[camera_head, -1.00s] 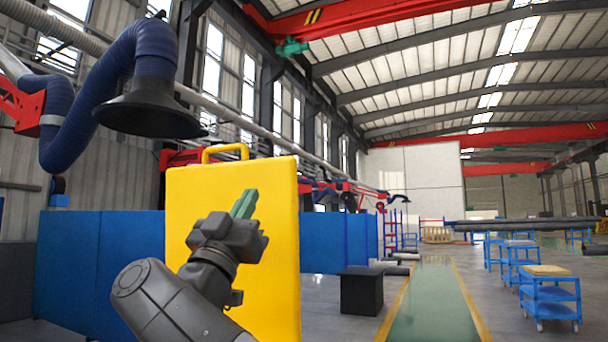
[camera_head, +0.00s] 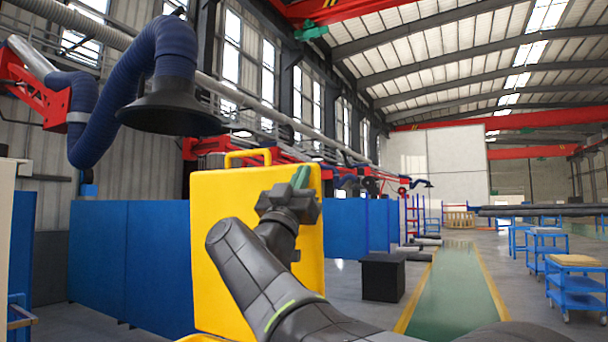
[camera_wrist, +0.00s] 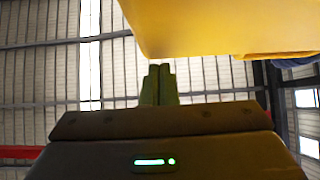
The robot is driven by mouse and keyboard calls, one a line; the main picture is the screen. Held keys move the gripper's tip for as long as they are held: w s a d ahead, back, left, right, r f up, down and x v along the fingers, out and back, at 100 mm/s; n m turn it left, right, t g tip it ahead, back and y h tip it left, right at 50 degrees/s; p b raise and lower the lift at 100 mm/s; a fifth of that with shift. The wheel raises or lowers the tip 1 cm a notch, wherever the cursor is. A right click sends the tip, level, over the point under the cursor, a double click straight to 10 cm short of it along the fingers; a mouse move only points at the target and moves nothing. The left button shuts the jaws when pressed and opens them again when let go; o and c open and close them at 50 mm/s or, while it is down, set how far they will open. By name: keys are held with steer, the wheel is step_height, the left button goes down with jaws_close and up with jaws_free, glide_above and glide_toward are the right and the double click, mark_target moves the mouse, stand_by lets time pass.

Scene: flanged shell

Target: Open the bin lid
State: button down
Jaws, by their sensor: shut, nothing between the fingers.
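The yellow bin lid (camera_head: 225,215) stands upright, with its yellow handle (camera_head: 247,155) on the top edge. In the head view a yellow edge (camera_head: 202,338), perhaps the bin's rim, shows at the bottom; the rest of the bin is out of view. My gripper (camera_head: 301,177) is in front of the lid's upper right part, its green fingers shut and empty. In the wrist view the closed fingers (camera_wrist: 160,84) point up just below the yellow lid (camera_wrist: 220,27), with a visible gap in the picture. I cannot tell whether any part of my arm touches the lid.
Blue partition panels (camera_head: 130,260) stand behind the lid. A dark blue extraction hose with a hood (camera_head: 172,107) hangs at upper left. A black box (camera_head: 383,277) and blue carts (camera_head: 574,288) stand to the right. The green floor lane (camera_head: 455,290) is clear.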

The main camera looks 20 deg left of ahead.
mark_target(321, 184)
steer(key=shift+w, duration=0.15)
steer(key=w+g+p, duration=0.1)
steer(key=w+p, duration=0.4)
steer(key=w, duration=0.5)
steer(key=shift+d+r, duration=0.35)
steer(key=shift+d, duration=0.1)
steer(key=shift+f, duration=0.15)
steer(key=shift+s+f+b, duration=0.15)
steer(key=shift+f+b, duration=0.15)
steer(key=shift+f, duration=0.05)
steer(key=s+r+b+v, duration=0.1)
steer(key=b+v, duration=0.4)
steer(key=v, duration=0.8)
steer(key=shift+w, duration=0.1)
steer(key=p+x, duration=0.1)
steer(key=x, duration=0.3)
steer(key=p+x, duration=0.2)
steer(key=x, duration=0.2)
steer(key=p+x, duration=0.1)
steer(key=x, duration=0.3)
steer(key=shift+w+f+p, duration=0.3)
steer(key=shift+w+f, duration=0.05)
steer(key=shift+f, duration=0.05)
